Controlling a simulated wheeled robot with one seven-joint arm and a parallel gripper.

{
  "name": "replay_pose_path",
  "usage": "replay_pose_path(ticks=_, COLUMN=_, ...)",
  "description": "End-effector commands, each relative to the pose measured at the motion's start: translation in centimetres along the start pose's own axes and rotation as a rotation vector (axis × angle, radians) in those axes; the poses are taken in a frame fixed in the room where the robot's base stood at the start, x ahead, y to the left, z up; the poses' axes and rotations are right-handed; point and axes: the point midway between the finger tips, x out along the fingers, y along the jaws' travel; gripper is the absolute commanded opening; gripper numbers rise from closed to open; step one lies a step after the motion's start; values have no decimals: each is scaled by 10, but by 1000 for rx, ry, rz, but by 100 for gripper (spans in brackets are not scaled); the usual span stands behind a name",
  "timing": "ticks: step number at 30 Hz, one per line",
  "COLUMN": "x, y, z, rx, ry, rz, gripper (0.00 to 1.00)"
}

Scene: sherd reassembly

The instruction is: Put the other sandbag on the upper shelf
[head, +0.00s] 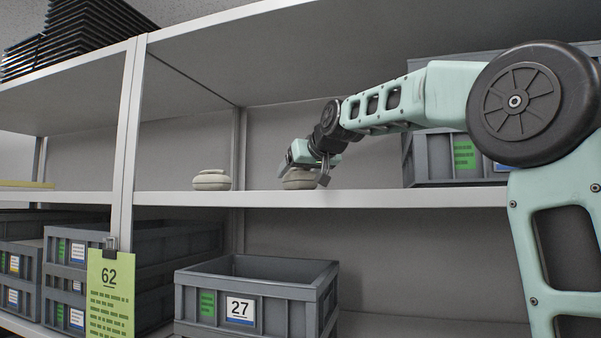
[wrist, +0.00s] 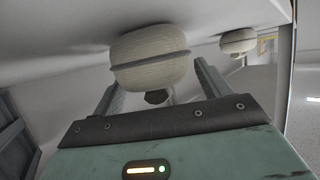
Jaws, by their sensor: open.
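Two beige sandbags, each with a dark band around its middle, are on the upper shelf (head: 400,198). One sandbag (head: 211,181) stands alone to the left; it also shows at the upper right of the wrist view (wrist: 238,42). The other sandbag (head: 297,181) appears to rest on the shelf board at my gripper (head: 309,172). In the wrist view this near sandbag (wrist: 150,58) lies ahead of and between my two spread fingers. My gripper is open and is not closed on it. Part of this bag is hidden behind the gripper in the head view.
A grey crate (head: 410,165) stands on the same shelf at right, behind my arm. Crate 27 (head: 255,295) and stacked crates (head: 75,270) stand on the level below. The shelf between the sandbags is clear.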

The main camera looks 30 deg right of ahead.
Motion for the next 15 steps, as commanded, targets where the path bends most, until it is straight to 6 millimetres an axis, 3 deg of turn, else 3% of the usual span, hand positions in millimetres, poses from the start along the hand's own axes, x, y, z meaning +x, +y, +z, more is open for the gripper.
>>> replay_pose_path(ticks=5, x=-8, y=1, z=0, rx=1, ry=2, rz=3, gripper=76)
replay_pose_path(ticks=15, x=-77, y=0, z=1, rx=-1, ry=5, rz=3, gripper=76)
